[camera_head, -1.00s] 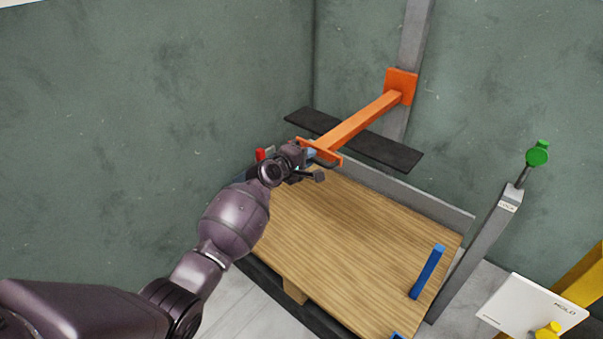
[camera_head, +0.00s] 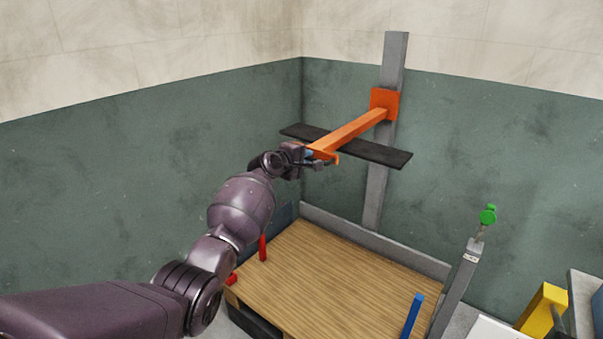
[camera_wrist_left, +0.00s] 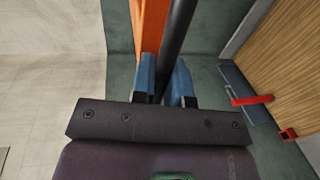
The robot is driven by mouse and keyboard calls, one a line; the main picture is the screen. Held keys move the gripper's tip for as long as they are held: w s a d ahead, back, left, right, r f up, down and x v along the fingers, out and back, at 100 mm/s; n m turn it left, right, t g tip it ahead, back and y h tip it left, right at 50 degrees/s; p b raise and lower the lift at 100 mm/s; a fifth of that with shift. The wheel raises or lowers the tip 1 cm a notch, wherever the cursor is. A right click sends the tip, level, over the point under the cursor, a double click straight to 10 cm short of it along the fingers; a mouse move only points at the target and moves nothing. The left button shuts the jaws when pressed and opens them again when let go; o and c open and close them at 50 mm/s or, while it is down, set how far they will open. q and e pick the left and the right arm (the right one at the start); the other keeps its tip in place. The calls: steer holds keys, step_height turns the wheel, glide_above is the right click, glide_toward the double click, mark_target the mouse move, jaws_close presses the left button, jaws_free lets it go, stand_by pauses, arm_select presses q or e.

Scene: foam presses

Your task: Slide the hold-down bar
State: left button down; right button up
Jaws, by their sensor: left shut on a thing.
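The hold-down bar is an orange beam (camera_head: 350,131) with a black crosspiece (camera_head: 383,151) beneath it. Its orange carriage (camera_head: 384,104) sits on an upright grey post (camera_head: 375,190). My left gripper (camera_head: 318,163) is at the beam's near end, high above the wooden board (camera_head: 320,285). In the left wrist view its blue fingers (camera_wrist_left: 164,82) are close around a dark rod (camera_wrist_left: 177,35), beside the orange beam (camera_wrist_left: 150,25). The exact contact is partly hidden by the fingers. My right gripper is not in view.
A short grey post with a green knob (camera_head: 488,215) stands right of the board. A blue upright (camera_head: 412,316) and a red peg (camera_head: 262,248) stand at the board's edges. A yellow part (camera_head: 540,310) is at lower right. Walls close off the back and left.

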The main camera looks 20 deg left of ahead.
arm_select(q)
steer(key=shift+r+p, duration=0.35)
steer(key=shift+r, duration=1.25)
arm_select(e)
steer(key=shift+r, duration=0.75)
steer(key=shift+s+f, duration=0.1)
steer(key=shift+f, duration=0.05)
arm_select(q)
steer(key=c, duration=1.1)
jaws_free()
steer(key=shift+w+f, duration=0.1)
steer(key=shift+c, duration=0.2)
steer(key=shift+f, duration=0.1)
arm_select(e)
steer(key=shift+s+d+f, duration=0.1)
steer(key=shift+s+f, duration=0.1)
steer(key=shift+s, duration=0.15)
